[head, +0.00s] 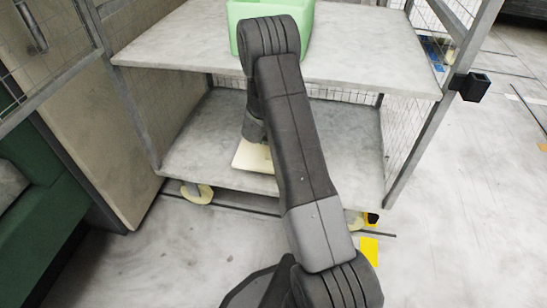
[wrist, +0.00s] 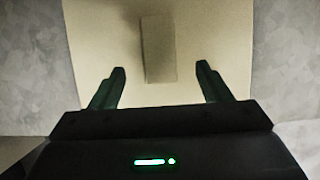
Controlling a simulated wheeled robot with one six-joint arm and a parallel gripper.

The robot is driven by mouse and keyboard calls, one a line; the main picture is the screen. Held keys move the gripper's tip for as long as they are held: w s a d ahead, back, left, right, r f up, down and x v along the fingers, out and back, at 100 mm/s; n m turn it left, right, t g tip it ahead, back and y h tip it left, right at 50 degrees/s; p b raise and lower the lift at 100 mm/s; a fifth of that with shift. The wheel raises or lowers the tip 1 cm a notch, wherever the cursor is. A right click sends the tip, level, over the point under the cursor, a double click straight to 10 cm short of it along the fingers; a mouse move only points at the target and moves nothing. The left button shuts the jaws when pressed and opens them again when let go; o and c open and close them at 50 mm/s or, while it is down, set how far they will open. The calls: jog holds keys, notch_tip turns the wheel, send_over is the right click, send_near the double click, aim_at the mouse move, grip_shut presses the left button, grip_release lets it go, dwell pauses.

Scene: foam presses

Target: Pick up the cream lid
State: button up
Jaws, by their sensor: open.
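The cream lid (head: 252,157) lies on the lower shelf (head: 335,135) of a cart in the head view, partly hidden by my arm. In the wrist view the cream lid (wrist: 105,45) fills the upper middle, with a raised rectangular block, its handle (wrist: 158,48), at its centre. My gripper (wrist: 160,78) is open, with one dark finger on each side of the handle's lower end. The fingers overlap the lid in the picture, and nothing is between them at the tips except the handle's near end. I cannot tell their height above the lid. In the head view the gripper is hidden behind my arm.
The cart's upper shelf (head: 170,45) is above the lid and carries a green bin (head: 305,25). Cart posts (head: 415,140) and wire mesh stand at the sides. A green and beige unit (head: 60,190) is at the left. Open floor (head: 470,220) lies to the right.

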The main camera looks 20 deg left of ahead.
aim_at(256, 157)
jog(key=b+x, duration=0.3)
jog(key=x, duration=0.3)
jog(key=shift+a+f, duration=0.1)
jog(key=shift+f, duration=0.2)
jog(key=shift+r, duration=0.1)
jog(key=c, duration=1.1)
jog(key=shift+o, duration=0.2)
